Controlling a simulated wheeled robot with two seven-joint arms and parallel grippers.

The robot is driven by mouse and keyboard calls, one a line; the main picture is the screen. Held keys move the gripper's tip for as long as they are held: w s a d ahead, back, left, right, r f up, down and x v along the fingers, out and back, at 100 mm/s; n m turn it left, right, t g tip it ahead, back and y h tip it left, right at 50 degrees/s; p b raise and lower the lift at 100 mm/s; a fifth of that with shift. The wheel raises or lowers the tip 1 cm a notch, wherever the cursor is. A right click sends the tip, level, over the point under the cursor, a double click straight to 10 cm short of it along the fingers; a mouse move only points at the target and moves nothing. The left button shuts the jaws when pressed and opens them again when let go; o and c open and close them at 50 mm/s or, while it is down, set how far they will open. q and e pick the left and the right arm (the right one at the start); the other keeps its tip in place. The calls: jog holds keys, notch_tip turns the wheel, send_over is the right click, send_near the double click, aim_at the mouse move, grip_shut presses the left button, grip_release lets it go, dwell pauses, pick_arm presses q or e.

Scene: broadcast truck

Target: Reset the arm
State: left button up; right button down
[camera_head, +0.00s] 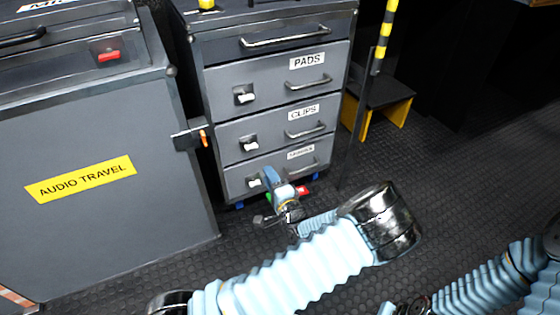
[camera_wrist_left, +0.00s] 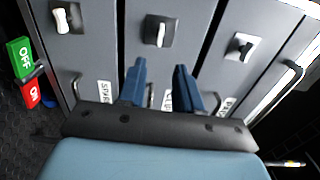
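My left arm enters the head view from the bottom, bends at a dark joint and folds back toward the grey drawer cabinet (camera_head: 228,133). My left gripper (camera_head: 270,178) is in front of the lowest drawer. In the left wrist view the two blue fingers of the gripper (camera_wrist_left: 160,77) stand apart with nothing seen between them, pointing at the drawer fronts. Whether the fingertips touch the cabinet I cannot tell. Part of my right arm (camera_head: 480,291) shows at the lower right of the head view; its gripper is not seen.
The drawers carry bar handles and white latches. A green and red OFF/ON block (camera_wrist_left: 25,72) is beside the cabinet's lower end. A grey AUDIO TRAVEL case (camera_head: 100,230) stands left. A black and yellow step (camera_head: 385,100) is right. Dark textured floor (camera_head: 460,190) is open at right.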

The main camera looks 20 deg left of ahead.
pick_arm(q)
jog(key=s+d+f+n+g+h+p, duration=0.1)
jog(key=s+f+n+g+h, duration=0.15)
jog(key=s+f+h, duration=0.4)
jog(key=s+f+n+g+h+p, duration=0.1)
jog(key=s+f+n+g+p, duration=0.15)
jog(key=f, duration=0.65)
jog(key=s+d+r+n+g+h+p, duration=0.2)
jog(key=s+d+n+g+h, duration=0.3)
jog(key=s+d+h, duration=0.5)
jog(key=s+d, duration=0.2)
jog(key=d, duration=0.3)
jog(key=shift+s+r+g, duration=0.3)
jog(key=shift+r+g, duration=0.05)
jog(key=shift+g, duration=0.05)
jog(key=shift+a+h, duration=0.2)
jog(key=shift+h, duration=0.05)
